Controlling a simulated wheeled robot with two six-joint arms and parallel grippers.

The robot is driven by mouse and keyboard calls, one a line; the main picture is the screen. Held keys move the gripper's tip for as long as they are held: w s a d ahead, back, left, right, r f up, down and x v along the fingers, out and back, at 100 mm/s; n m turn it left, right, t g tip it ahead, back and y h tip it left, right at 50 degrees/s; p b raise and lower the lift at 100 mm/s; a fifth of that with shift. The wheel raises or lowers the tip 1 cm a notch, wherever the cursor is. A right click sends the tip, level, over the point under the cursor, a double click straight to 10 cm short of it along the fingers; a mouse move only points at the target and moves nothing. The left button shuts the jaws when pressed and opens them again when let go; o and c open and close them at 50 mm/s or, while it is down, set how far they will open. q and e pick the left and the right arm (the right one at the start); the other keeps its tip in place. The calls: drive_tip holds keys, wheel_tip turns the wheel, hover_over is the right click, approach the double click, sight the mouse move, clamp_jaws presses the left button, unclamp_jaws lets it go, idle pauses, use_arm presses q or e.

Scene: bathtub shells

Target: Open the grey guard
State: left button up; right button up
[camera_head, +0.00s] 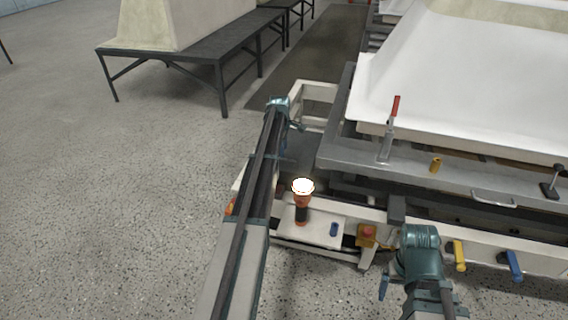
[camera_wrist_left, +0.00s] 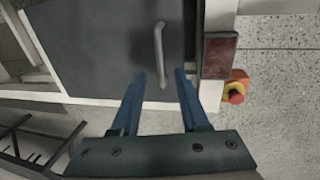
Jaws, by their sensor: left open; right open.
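The grey guard (camera_wrist_left: 95,45) is a dark flat panel in a pale frame in the left wrist view. It carries a light bar handle (camera_wrist_left: 159,45). My left gripper (camera_wrist_left: 160,72) is open, its two blue fingers on either side of the handle's near end; I cannot tell whether they touch it. In the head view my left gripper (camera_head: 292,122) is at the far end of the left arm, over the pale frame, and the guard (camera_head: 312,152) shows partly as a dark surface beside the arm. My right gripper (camera_head: 418,285) is low at the right, away from the guard.
A lit orange lamp (camera_head: 302,203) stands on the pale machine base near my left arm. A red button (camera_head: 367,232) is to its right. A grey frame with a red-handled clamp (camera_head: 388,130) holds a white shell (camera_head: 450,90). Open speckled floor (camera_head: 120,210) lies to the left.

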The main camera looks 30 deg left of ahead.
sight(284, 159)
use_arm(q)
drive_tip(key=f+b, duration=0.1)
drive_tip(key=f, duration=0.1)
drive_tip(key=w+f+b, duration=0.1)
drive_tip(key=f+b, duration=0.1)
drive_tip(key=shift+a+f, duration=0.1)
drive_tip(key=shift+f, duration=0.25)
drive_tip(key=shift+r, duration=0.1)
clamp_jaws()
idle(1.1)
